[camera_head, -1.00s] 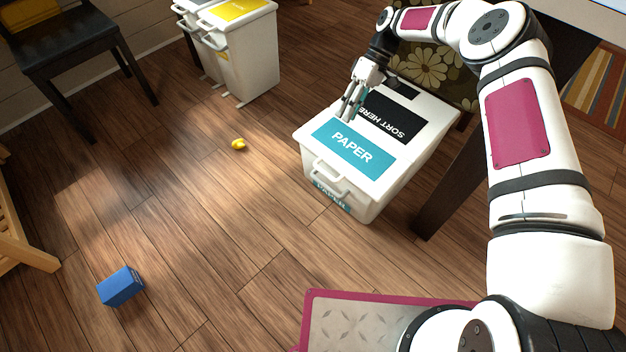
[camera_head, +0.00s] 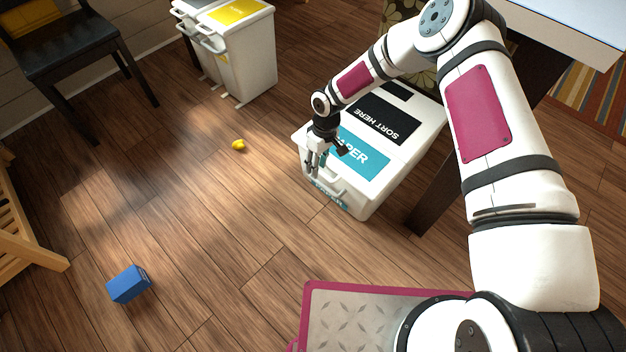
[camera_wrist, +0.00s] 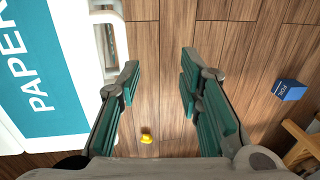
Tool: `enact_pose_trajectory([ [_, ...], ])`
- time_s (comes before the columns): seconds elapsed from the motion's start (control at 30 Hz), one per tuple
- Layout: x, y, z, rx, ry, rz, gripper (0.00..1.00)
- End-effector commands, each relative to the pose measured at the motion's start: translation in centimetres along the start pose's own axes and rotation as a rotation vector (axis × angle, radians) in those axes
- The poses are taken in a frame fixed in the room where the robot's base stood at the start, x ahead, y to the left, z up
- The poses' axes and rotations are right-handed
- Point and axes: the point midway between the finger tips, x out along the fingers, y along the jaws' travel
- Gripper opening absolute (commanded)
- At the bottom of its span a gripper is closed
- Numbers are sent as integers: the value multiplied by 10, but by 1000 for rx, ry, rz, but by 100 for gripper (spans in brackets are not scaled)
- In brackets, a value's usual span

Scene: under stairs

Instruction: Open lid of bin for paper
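The white paper bin (camera_head: 372,208) stands on the floor with its lid (camera_head: 428,118) shut. The lid carries a teal PAPER label (camera_head: 372,160) and a black SORT HERE label (camera_head: 388,118). The bin's front handle (camera_head: 335,188) also shows in the wrist view (camera_wrist: 122,40). My gripper (camera_head: 313,174) points down at the front left of the bin, close to the handle. In the wrist view my gripper (camera_wrist: 160,82) is open with nothing between its fingers. Its left finger is beside the handle; I cannot tell if they touch. My wrist hides part of the PAPER label.
A second white bin with a yellow label (camera_head: 247,55) stands at the back left. A small yellow object (camera_head: 239,145) and a blue box (camera_head: 128,284) lie on the floor. A dark table leg (camera_head: 432,195) stands right beside the paper bin.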

Motion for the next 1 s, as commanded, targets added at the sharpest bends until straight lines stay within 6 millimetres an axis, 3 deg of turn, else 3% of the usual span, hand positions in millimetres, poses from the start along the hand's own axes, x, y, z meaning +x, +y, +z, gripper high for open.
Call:
enact_pose_trajectory([
  [0.5, 69, -8, 0, -9, -3, 274, 33],
  [0.7, 82, -7, 0, -4, 2, 336, 33],
  [1.0, 85, -6, 0, 0, 4, 362, 33],
])
